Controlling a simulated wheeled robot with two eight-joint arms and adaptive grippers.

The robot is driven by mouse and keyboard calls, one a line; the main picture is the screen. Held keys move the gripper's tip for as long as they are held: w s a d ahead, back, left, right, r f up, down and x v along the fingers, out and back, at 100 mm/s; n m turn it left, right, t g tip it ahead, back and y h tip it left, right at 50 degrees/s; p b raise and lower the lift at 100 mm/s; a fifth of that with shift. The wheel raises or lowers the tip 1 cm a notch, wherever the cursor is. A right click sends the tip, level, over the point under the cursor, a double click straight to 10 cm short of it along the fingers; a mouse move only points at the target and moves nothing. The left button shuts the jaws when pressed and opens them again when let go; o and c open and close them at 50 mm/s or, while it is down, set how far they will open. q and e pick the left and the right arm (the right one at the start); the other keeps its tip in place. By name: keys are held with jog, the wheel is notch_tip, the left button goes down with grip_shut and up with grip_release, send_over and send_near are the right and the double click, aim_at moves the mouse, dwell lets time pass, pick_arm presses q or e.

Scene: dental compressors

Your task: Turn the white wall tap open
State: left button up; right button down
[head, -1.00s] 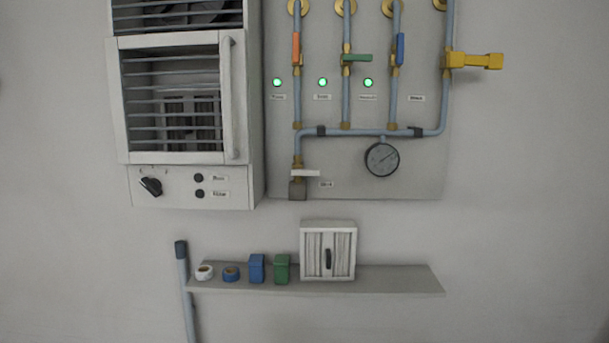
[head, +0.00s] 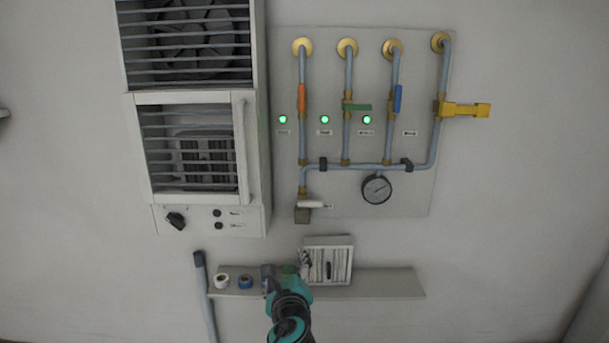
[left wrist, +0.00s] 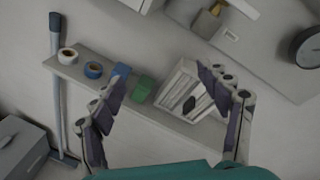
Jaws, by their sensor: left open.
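The white wall tap (head: 311,204) is a small white lever on the lower end of the left pipe, above a grey-brown block. The lever lies roughly horizontal, pointing right. In the left wrist view the white lever (left wrist: 243,8) shows at the top edge. My left gripper (head: 287,268) is below the tap, in front of the shelf, and apart from the tap. In the left wrist view its fingers (left wrist: 160,75) are spread wide with nothing between them touching. My right gripper is in neither view.
The shelf (head: 390,284) holds tape rolls, a blue box (left wrist: 121,71), a green box (left wrist: 143,88) and a small white cabinet (head: 328,262). A pressure gauge (head: 377,189) hangs right of the tap; a louvred unit (head: 195,150) stands out at left.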

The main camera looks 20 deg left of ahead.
aim_at(310, 204)
pick_arm(q)
jog(key=w+d+r+m+t+h+p, duration=0.1)
jog(key=w+d+r+m+t+p, duration=0.3)
jog(key=r+m, duration=0.6)
jog(key=shift+n+g, duration=0.3)
jog(key=shift+g, duration=0.2)
jog(key=x, duration=0.4)
jog(key=p+x, duration=0.1)
jog(key=x, duration=0.3)
jog(key=shift+w+d+r, duration=0.15)
jog(key=shift+w+d, duration=0.05)
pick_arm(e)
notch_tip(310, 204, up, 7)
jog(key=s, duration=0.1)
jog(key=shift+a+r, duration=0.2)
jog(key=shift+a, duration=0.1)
pick_arm(q)
jog(key=c, duration=1.2)
